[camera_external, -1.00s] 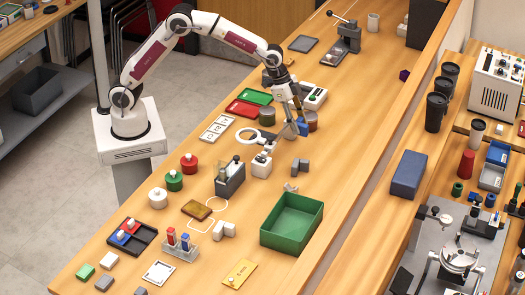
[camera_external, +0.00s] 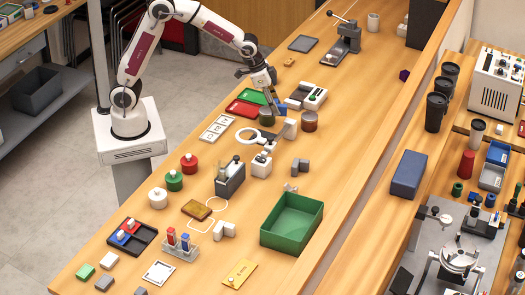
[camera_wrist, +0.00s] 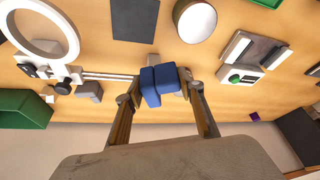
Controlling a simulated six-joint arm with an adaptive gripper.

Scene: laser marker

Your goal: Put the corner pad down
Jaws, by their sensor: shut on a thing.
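The blue corner pad (camera_wrist: 160,82) is an L-shaped block. My gripper (camera_wrist: 158,80) is shut on it, with a finger at either side in the wrist view. Other L-shaped blocks lie on the bench: a white one (camera_external: 224,230) and a grey one (camera_external: 300,167).
A ring magnifier (camera_external: 250,136) stands close in front of my gripper. Red (camera_external: 243,108) and green trays lie left. A green bin (camera_external: 292,220) stands at the front.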

